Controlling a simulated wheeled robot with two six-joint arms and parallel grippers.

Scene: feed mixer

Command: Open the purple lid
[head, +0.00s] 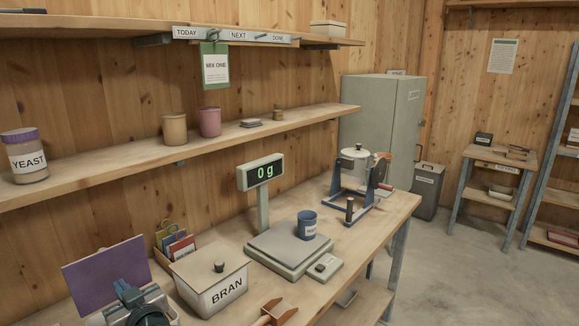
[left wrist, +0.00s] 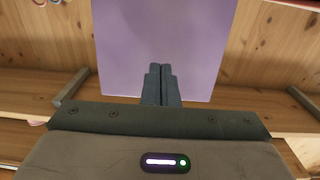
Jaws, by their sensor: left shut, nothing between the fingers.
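The flat purple lid (head: 105,268) stands raised and steeply tilted at the lower left of the head view. In the left wrist view the purple lid (left wrist: 165,35) fills the upper middle, behind the fingertips. My left gripper (head: 122,287) is in front of the lid in the head view, its fingers together and empty. In the left wrist view the gripper (left wrist: 160,70) shows both fingers side by side against the purple face; I cannot tell whether they touch it. The container under the lid is mostly hidden by my gripper. My right gripper is not in view.
A BRAN box (head: 212,283) with a knobbed lid stands right of my left gripper. A card holder (head: 178,245) is behind it. A scale (head: 290,247) bears a blue cup (head: 307,224). The YEAST jar (head: 25,160) stands on the shelf above.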

